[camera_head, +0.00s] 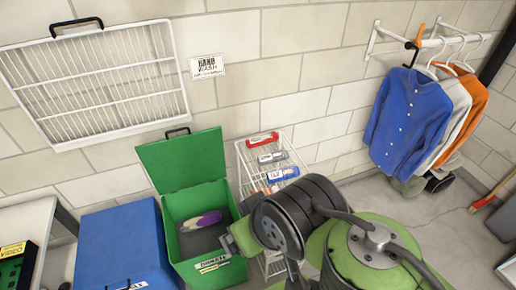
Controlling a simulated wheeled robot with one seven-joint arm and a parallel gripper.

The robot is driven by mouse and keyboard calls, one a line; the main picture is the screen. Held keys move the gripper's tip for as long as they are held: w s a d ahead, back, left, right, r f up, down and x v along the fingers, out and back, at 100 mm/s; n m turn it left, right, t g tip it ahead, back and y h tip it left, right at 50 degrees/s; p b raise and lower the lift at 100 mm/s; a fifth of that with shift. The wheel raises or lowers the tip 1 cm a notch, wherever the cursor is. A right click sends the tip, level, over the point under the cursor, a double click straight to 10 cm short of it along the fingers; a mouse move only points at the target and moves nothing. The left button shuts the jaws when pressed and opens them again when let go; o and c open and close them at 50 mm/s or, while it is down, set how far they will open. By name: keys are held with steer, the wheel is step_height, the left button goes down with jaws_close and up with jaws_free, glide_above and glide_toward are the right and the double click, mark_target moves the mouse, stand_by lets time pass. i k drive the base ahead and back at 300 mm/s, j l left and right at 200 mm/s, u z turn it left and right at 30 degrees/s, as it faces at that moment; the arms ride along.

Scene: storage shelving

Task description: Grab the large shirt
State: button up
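Several shirts hang side by side on hangers from a white wall rail at the upper right. The blue button shirt (408,115) hangs at the front and shows most fully. A pale grey-white shirt (457,103) and an orange shirt (474,100) hang behind it, partly covered. No size marking is readable on any of them, so I cannot tell which is the large one. My green and black arm fills the lower middle, below and left of the shirts and apart from them. I cannot make out my gripper's fingers.
An orange-and-black clip-like item (415,43) is at the rail (440,40). An open green bin (208,268), a closed blue bin (125,245) and a wire rack (243,158) with small packages stand along the wall. A red-headed tool (483,202) leans at right.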

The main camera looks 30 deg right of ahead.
mark_target(273, 137)
steer(key=k+l+u, duration=0.3)
steer(key=l, duration=0.2)
steer(key=k+l+u, duration=0.3)
steer(key=l, duration=0.2)
steer(key=k+l+u, duration=0.25)
steer(key=l, duration=0.15)
steer(key=l+u, duration=0.25)
steer(key=l, duration=0.2)
steer(key=l+u, duration=0.2)
steer(key=l, duration=0.25)
steer(key=k+l+u, duration=0.25)
steer(key=l, duration=0.2)
steer(key=l+u, duration=0.2)
steer(key=l, duration=0.25)
steer(key=i+l+u, duration=0.1)
steer(key=l+u, duration=0.2)
steer(key=l, duration=0.4)
steer(key=l+u, duration=0.35)
steer(key=l, duration=0.35)
